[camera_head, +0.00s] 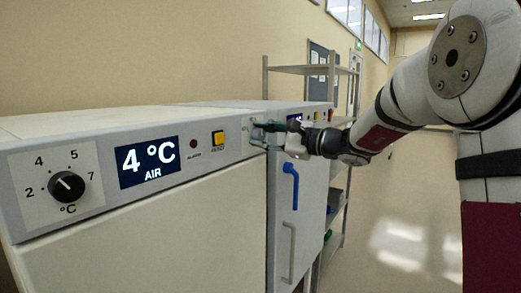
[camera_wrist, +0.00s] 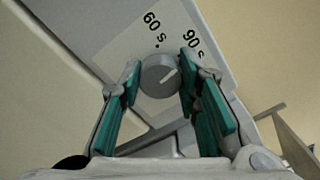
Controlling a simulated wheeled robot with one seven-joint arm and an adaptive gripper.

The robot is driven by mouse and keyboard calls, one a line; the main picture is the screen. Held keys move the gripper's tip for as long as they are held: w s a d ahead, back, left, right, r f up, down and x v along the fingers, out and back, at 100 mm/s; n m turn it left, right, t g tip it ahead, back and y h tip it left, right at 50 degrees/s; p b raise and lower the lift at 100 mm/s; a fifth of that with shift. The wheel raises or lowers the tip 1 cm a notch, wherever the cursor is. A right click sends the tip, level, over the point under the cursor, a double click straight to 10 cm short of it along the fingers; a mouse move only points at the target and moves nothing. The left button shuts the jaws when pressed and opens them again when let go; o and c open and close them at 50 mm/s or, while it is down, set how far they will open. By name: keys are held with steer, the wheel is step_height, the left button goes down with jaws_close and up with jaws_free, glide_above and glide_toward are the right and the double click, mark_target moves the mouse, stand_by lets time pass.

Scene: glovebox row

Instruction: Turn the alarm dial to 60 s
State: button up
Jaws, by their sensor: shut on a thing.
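The alarm dial (camera_wrist: 158,77) is a round grey knob on a white label plate in the wrist view. Its light pointer mark slants up and right, roughly toward the printed "90 s". The "60 s" print is nearly straight above the knob. My gripper (camera_wrist: 160,78) has its green-padded fingers on either side of the knob, shut on it. In the head view my gripper (camera_head: 270,135) is at the right end of the near unit's front panel; the dial is hidden or too small to tell there.
The near unit's panel has a black temperature knob (camera_head: 67,187), a display (camera_head: 148,162) reading 4 °C AIR, a dark red lamp (camera_head: 194,144) and a yellow button (camera_head: 218,138). A blue handle (camera_head: 291,183) and a shelf rack (camera_head: 300,70) lie beyond. The floor at right is clear.

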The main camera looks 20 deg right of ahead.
steer(key=n+b, duration=0.2)
steer(key=b, duration=0.1)
steer(key=n+b, duration=0.2)
steer(key=b, duration=0.2)
steer(key=n+b, duration=0.2)
steer(key=b, duration=0.2)
steer(key=shift+f, duration=0.4)
steer(key=n+b, duration=0.3)
steer(key=b, duration=0.3)
steer(key=shift+r+n+b, duration=0.1)
steer(key=shift+n+b, duration=0.25)
steer(key=shift+n, duration=0.05)
steer(key=shift+r+n+b, duration=0.1)
steer(key=shift+n+b, duration=0.2)
steer(key=o, duration=1.1)
steer(key=shift+o, duration=0.2)
steer(key=shift+s+r, duration=0.1)
steer(key=v, duration=1.2)
steer(key=shift+a, duration=0.1)
